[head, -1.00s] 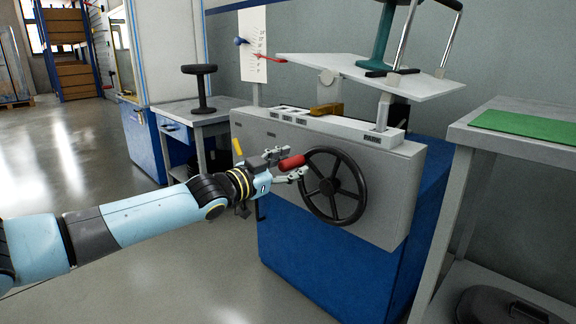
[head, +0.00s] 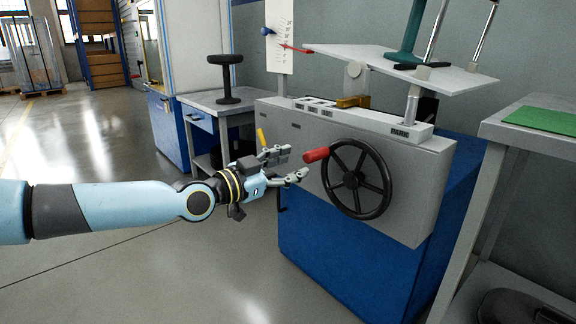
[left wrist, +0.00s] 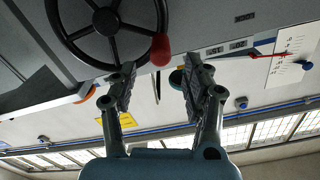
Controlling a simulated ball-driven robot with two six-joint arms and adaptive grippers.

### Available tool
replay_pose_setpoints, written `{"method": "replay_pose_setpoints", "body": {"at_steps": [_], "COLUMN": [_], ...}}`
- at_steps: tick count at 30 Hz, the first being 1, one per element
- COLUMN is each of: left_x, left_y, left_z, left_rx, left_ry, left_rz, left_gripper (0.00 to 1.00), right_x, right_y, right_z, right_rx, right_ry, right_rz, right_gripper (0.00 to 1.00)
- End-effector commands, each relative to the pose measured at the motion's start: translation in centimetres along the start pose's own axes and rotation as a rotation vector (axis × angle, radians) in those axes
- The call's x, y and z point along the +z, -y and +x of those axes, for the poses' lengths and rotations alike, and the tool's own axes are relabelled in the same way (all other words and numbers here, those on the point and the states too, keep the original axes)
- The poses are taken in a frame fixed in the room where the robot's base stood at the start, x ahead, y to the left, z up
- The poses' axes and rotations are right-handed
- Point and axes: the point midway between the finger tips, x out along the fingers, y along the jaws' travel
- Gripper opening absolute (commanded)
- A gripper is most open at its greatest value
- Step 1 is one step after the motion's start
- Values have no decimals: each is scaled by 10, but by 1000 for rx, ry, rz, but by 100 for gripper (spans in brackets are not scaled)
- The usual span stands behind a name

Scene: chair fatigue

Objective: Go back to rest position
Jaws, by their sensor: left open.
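My left gripper (head: 290,166) is open and empty, in front of the grey machine (head: 420,165). In the head view its fingers point right, toward the red handle (head: 316,154) of the black handwheel (head: 357,205), with a small gap between. The left wrist view shows the two spread fingers (left wrist: 160,90) with nothing held between them. In that view the red handle (left wrist: 160,50) lies above and beyond the fingertips, next to the wheel rim (left wrist: 65,40). My right gripper does not show in either view.
A white tilted plate (head: 450,78) stands above the machine on posts. A grey side table (head: 210,103) with a black stand (head: 226,80) is behind left. A bench (head: 500,128) with a green mat (head: 545,120) stands right. Floor at left is clear.

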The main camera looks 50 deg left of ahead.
Motion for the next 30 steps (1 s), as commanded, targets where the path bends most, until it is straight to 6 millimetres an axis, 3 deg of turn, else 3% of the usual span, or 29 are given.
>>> {"method": "replay_pose_setpoints", "body": {"at_steps": [17,20,23,26,30], "left_x": [0,10,34,68,122], "left_y": [0,-6,-35,-89,-178], "left_z": [-1,-8,-31,-61,-116], "left_rx": [0,-2,-14,44,185], "left_ry": [1,19,64,177,442], "left_rz": [0,-19,-83,-118,-174], "left_gripper": [49,49,49,49,49], "right_x": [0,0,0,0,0], "right_y": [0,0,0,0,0], "right_z": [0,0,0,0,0], "right_rx": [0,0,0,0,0], "right_ry": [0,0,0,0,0], "right_rz": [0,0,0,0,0], "right_gripper": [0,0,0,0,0]}}
